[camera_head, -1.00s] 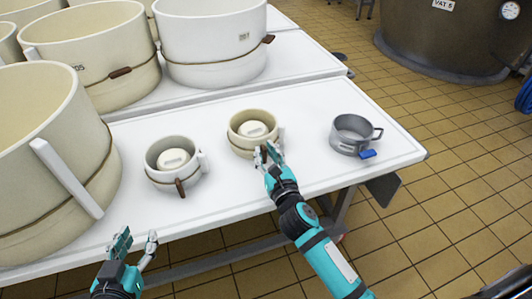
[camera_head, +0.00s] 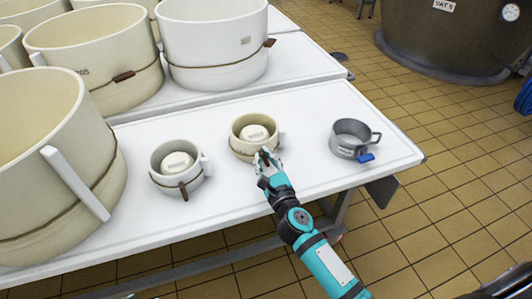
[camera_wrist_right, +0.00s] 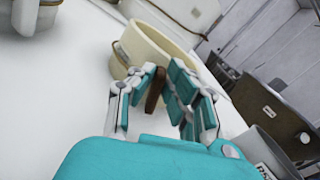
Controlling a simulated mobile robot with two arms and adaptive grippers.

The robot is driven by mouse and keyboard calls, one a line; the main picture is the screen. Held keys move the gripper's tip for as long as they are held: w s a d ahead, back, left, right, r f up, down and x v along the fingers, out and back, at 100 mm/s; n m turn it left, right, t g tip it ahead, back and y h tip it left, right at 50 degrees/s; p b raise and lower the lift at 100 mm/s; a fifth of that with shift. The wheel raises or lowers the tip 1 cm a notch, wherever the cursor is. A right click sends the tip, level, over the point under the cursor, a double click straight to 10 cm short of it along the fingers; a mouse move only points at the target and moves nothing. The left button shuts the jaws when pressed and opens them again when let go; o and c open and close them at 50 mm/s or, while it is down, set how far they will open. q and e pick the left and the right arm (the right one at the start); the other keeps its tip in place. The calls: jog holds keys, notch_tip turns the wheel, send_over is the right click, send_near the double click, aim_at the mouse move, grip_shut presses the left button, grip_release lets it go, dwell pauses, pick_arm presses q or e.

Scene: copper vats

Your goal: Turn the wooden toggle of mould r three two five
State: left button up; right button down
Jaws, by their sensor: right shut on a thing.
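A small cream mould (camera_head: 236,143) with a cord round it stands at the middle of the front table, a round white piece (camera_head: 254,132) inside it. It also shows in the wrist view (camera_wrist_right: 150,45). I cannot read its number. My right gripper (camera_head: 266,159) is at its near side, shut on a dark wooden toggle (camera_wrist_right: 154,92), which stands roughly upright between the teal finger pads in the wrist view. The fingers hide part of the toggle and the cord. My left gripper is not in view.
A second small mould (camera_head: 159,160) with a hanging toggle (camera_head: 184,191) stands to the left. Large moulds (camera_head: 50,190) fill the left. Bare tabletop lies between the small things.

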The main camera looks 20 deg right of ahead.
jog(key=shift+a+n+p, duration=0.2)
jog(key=shift+n+p, duration=0.3)
jog(key=shift+n, duration=1)
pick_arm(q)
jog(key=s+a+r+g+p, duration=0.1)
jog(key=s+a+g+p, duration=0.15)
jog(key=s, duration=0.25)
pick_arm(e)
jog(key=n, duration=0.2)
jog(key=shift+a+f+n+b, duration=0.2)
jog(key=shift+a+n+b, duration=0.05)
jog(key=shift+n+b, duration=0.15)
jog(key=n, duration=0.1)
jog(key=n+p, duration=0.1)
jog(key=n, duration=0.1)
jog(key=f+n+p, duration=0.1)
jog(key=n, duration=0.1)
jog(key=shift+a, duration=0.25)
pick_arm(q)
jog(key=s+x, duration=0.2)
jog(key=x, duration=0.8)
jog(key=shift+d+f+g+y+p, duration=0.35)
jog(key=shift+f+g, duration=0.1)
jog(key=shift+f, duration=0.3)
pick_arm(e)
jog(key=shift+f+n, duration=0.2)
jog(key=shift+n, duration=0.9)
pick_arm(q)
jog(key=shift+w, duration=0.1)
